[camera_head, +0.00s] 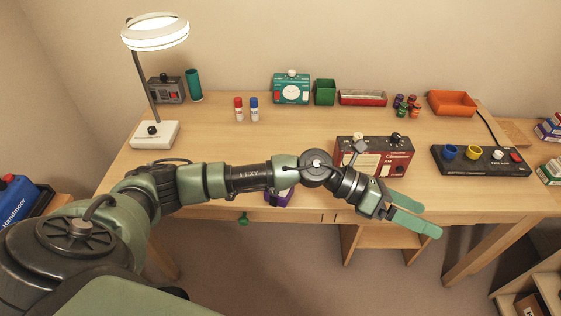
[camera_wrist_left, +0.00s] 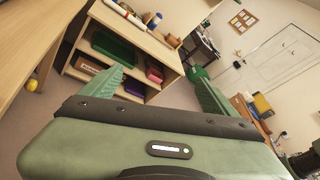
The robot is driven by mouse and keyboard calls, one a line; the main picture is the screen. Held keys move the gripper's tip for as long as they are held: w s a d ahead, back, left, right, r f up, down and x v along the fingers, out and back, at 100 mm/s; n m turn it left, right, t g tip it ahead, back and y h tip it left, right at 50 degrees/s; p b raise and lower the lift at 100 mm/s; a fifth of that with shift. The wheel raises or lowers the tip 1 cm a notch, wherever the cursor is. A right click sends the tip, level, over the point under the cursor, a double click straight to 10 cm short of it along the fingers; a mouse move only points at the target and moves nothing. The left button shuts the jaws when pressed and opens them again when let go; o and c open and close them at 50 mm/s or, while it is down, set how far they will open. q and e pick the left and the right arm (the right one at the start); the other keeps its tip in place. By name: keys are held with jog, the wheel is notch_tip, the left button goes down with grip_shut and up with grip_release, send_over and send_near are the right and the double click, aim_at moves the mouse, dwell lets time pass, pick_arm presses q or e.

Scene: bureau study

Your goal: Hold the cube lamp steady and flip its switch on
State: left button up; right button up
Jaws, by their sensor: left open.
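No lamp is plainly recognisable as the cube lamp. A small purple block-like thing (camera_head: 278,199) sits at the desk's front edge, mostly hidden behind my left arm; I cannot tell whether it is the lamp, and no switch shows on it. A lit ring-shaped lamp (camera_head: 155,33) stands at the desk's left on a white block base (camera_head: 155,135) with a black knob. My left gripper (camera_head: 432,220) is open and empty, out past the desk's front edge, right of the purple thing. Its spread fingers also show in the left wrist view (camera_wrist_left: 158,72). My right gripper is not in view.
A red box with knobs (camera_head: 375,157) stands just behind my left wrist. A black panel with coloured knobs (camera_head: 482,160) lies to its right. The middle left desktop is mostly clear.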

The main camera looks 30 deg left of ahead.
pick_arm(q)
jog(key=w+a+f+m+g+y, duration=0.1)
jog(key=a+f+m+y, duration=0.3)
jog(key=a, duration=0.5)
jog(key=w+a+f+m+g+y, duration=0.15)
jog(key=a+f+y, duration=0.3)
jog(key=a, duration=0.45)
jog(key=a+y, duration=0.2)
jog(key=a, duration=0.3)
jog(key=a+r+m+y, duration=0.1)
jog(key=a+y, duration=0.1)
jog(key=a, duration=0.4)
jog(key=a+r+g+y, duration=0.1)
jog(key=a+y, duration=0.1)
jog(key=a, duration=0.3)
jog(key=shift+s+a+m+y, duration=0.25)
jog(key=shift+s+m, duration=0.05)
jog(key=shift+m, duration=0.05)
jog(key=shift+a+f, duration=0.15)
jog(key=shift+f, duration=0.05)
notch_tip(320, 180, down, 7)
jog(key=shift+f+p, duration=0.15)
jog(key=shift+p, duration=0.35)
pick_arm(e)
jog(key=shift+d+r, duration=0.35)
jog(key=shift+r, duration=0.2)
